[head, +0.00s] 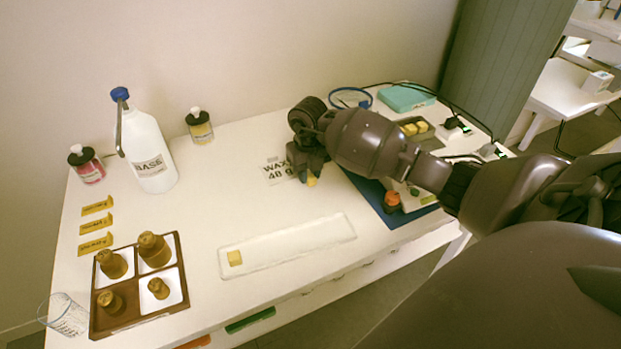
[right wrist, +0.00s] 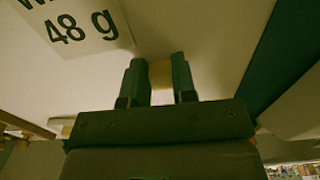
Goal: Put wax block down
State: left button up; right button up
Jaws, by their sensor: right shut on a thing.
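My right gripper (head: 309,176) is shut on a small yellow wax block (head: 311,182), over the white table next to the "WAX 48 g" label (head: 277,170). In the right wrist view, the wax block (right wrist: 161,74) sits between the two fingers of my right gripper (right wrist: 160,80), and the label (right wrist: 75,25) lies at the upper left. I cannot tell whether the block touches the table. Another yellow block (head: 234,258) lies in the left end of the long white tray (head: 290,244). My left gripper is not in view.
A brown divided tray (head: 96,322) with several weights stands at front left beside a clear glass (head: 65,316). A BASE bottle (head: 150,150) and two small bottles stand at the back. Two yellow blocks (head: 415,128) lie at right behind my arm. The table's middle is clear.

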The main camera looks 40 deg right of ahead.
grip_shut()
jog(key=shift+r, duration=0.6)
notch_tip(320, 180, up, 19)
jog(key=p, duration=0.3)
jog(key=shift+p, duration=0.35)
jog(key=shift+f, duration=0.1)
